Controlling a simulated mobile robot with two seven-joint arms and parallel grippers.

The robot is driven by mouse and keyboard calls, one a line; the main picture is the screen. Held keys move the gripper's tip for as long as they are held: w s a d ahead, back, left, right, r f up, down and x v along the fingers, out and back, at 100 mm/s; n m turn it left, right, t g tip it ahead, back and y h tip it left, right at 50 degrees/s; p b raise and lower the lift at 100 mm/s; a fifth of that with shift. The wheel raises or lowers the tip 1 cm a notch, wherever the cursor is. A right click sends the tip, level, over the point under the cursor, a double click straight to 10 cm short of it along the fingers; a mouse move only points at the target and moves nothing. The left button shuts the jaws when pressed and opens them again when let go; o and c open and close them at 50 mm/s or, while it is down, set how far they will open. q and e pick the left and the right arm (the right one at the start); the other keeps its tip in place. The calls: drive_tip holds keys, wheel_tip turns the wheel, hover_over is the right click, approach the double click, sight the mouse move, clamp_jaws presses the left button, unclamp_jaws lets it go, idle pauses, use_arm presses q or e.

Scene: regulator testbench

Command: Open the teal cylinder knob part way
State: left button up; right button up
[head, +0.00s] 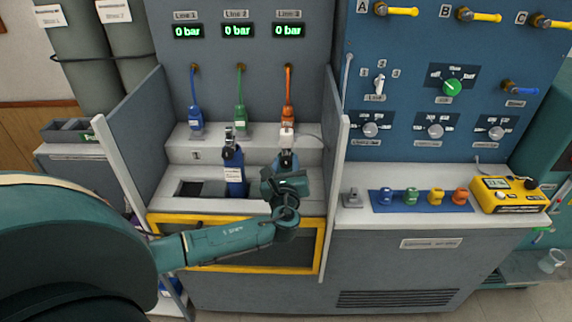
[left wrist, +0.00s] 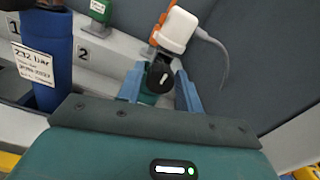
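In the left wrist view, the teal cylinder (left wrist: 148,99) shows only a small part of its top between my gripper's fingers. Its dark round knob (left wrist: 160,77) has a white mark and faces the camera. My left gripper (left wrist: 158,84) has one blue finger on each side of the knob. The fingers stand apart, with a gap on the left; contact on the right cannot be told. In the head view my left gripper (head: 287,161) hides the cylinder and its knob. My right gripper is in neither view.
A white block (left wrist: 180,28) with a grey cable sits just beyond the knob, by the orange hose (head: 288,85). A blue cylinder (head: 235,174) stands to the left. Grey side walls (head: 335,150) bound the bay. Three displays (head: 238,31) read 0 bar.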

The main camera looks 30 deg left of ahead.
use_arm(q)
drive_tip(key=c, duration=0.6)
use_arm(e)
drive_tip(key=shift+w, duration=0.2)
